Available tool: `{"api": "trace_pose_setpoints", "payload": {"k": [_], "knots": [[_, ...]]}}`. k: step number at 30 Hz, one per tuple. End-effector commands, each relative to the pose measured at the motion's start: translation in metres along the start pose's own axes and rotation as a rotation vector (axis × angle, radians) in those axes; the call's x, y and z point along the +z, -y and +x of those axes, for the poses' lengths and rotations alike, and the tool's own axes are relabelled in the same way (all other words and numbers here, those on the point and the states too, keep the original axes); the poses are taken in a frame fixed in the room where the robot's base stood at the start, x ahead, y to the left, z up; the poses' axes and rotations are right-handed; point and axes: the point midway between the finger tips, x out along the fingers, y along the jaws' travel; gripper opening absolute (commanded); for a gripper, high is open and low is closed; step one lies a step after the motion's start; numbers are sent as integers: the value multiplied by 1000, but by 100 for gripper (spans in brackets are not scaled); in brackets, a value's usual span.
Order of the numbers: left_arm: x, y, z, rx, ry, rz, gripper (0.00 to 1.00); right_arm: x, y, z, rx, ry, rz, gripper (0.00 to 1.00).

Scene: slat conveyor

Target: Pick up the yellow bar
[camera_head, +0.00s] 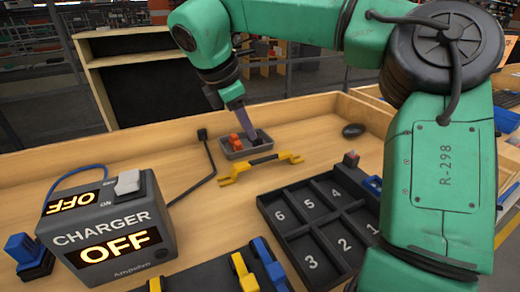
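The yellow bar (241,170) lies on the wooden table in front of a small grey tray. It has forked yellow ends and a dark middle section. My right gripper (248,131) reaches down from the back, with its tip at the right part of the grey tray (230,155), behind the bar and apart from it. The fingers are seen edge-on and small, so I cannot tell whether they are open or shut. My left gripper is not in view.
Orange pieces (236,142) sit in the tray. A charger box reading OFF (110,235) stands at left with a cable. A black numbered compartment tray (285,228) lies at right. A dark oval object (353,130) lies at back right. Blue and yellow pieces (243,270) are in front.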

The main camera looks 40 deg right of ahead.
Motion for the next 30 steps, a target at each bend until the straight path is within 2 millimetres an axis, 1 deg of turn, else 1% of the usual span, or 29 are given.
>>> {"api": "trace_pose_setpoints", "payload": {"k": [2, 5, 8, 9, 13, 15, 17, 20, 22, 24, 27, 30], "knots": [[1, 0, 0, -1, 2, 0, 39, 0, 0, 0, 0, -1, 0, 33], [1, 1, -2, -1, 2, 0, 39, 0, 0, 9, -3, -2, -1, 33], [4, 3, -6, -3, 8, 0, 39, 0, 0, 31, -6, -3, -3, 33], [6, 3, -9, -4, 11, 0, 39, 0, 1, 42, -7, -4, -3, 33], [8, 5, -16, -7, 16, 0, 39, 0, 0, 74, -5, -4, -3, 33], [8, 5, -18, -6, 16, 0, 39, 0, 0, 85, -3, -3, -1, 33], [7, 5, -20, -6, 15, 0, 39, 0, 0, 92, -2, -2, -1, 33], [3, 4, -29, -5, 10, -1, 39, 1, -1, 106, -5, -2, -2, 33], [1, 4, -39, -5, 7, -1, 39, 2, -2, 119, -6, -3, -1, 33], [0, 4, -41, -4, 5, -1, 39, 1, -2, 134, -4, -2, -1, 33], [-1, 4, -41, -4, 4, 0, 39, 1, -2, 144, -1, -1, 0, 33], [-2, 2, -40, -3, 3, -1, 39, 0, -2, 146, 1, -1, 0, 33]]}}
